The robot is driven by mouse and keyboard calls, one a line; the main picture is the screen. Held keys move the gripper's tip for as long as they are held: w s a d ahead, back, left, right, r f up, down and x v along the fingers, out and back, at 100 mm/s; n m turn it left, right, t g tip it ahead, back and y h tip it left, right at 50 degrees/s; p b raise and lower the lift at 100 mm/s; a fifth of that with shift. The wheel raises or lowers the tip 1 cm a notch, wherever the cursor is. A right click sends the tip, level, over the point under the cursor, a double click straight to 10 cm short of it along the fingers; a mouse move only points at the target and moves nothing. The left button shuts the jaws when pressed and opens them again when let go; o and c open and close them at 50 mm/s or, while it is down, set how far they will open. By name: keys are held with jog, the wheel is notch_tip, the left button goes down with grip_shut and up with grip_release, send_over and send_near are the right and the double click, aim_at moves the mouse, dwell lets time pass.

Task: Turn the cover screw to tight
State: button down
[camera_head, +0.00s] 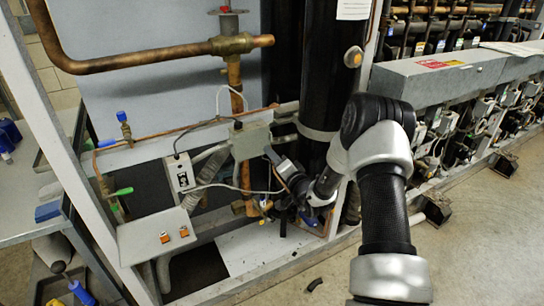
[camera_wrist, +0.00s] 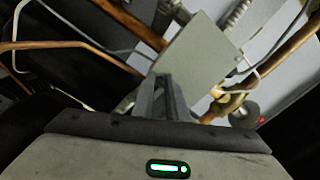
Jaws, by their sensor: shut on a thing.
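A grey box with a flat cover (camera_head: 250,141) is mounted on the copper pipework at the middle of the head view. The cover (camera_wrist: 198,52) fills the upper middle of the wrist view, tilted in the picture. My gripper (camera_head: 270,153) reaches the lower right part of the cover from the right. In the wrist view its two narrow fingers (camera_wrist: 164,80) are close together with their tips at the cover's lower left corner. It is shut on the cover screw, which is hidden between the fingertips.
A white switch box (camera_head: 181,172) with cables hangs left of the cover. A vertical copper pipe (camera_head: 236,85) runs above it. A thick black pipe (camera_head: 322,70) stands close to my arm. A grey panel with orange switches (camera_head: 160,236) sits lower left. Open floor (camera_head: 480,240) lies at right.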

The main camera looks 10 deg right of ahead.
jog(key=shift+m+b, duration=1.95)
jog(key=shift+m, duration=4.55)
jog(key=c, duration=1.7)
grip_release()
jog(key=shift+c, duration=0.2)
jog(key=v, duration=1.7)
jog(key=shift+s, duration=0.2)
